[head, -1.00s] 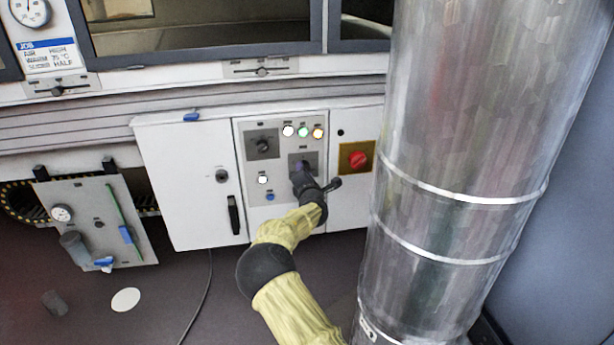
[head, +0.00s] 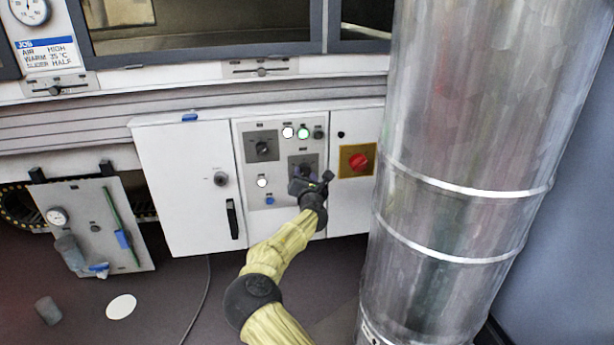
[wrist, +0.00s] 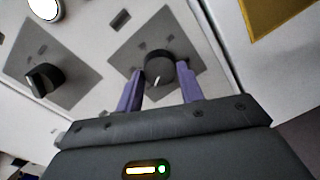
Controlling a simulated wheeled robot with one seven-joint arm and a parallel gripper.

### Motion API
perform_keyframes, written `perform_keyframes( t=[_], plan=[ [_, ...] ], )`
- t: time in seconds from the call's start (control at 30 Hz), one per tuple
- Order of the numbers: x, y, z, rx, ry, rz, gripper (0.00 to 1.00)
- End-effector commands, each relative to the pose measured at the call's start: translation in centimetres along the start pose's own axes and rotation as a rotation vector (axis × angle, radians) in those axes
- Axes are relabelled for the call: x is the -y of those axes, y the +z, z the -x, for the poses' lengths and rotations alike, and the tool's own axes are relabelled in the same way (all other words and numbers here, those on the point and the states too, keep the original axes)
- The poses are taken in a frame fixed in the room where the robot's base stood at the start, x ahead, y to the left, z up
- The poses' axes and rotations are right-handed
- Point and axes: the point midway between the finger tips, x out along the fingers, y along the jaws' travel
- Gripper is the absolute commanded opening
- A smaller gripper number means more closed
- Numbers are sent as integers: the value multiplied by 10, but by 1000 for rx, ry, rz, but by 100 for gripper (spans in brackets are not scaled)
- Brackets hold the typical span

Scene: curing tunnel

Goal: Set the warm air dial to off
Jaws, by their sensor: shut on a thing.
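The control panel carries two dark dials on grey square plates. The lower right dial (head: 302,167) is partly hidden by my gripper (head: 304,178) in the head view. In the wrist view this round black dial (wrist: 159,64) sits between the two purple fingers of my gripper (wrist: 162,72), which are shut on it. A white mark on its face points down towards the palm. The upper left dial (head: 262,147) is free, and it also shows in the wrist view (wrist: 43,79). The labels at both dials are too small to read.
Above the dials, a white lamp (head: 288,132) and a green lamp (head: 303,132) are lit, and the lamp to their right (head: 318,132) is dark. A red knob (head: 358,161) on a yellow plate is close right. A large metal duct (head: 470,170) stands at the right.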

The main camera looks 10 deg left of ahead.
Motion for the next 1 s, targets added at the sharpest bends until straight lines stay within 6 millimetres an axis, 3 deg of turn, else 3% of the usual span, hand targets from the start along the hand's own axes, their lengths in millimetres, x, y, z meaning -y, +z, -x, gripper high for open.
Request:
perform_keyframes(
  t=[0.23, 0.27, 0.37, 0.77, 1.0],
  plan=[
    [1, 3, 0, 3, -2, 1, 15],
    [0, 3, 0, 3, -2, 1, 41],
    [0, 2, 0, 2, -1, 1, 59],
    [-1, 0, 3, -1, 0, 0, 59],
    [-2, 1, 24, -2, 0, 0, 59]
  ],
)
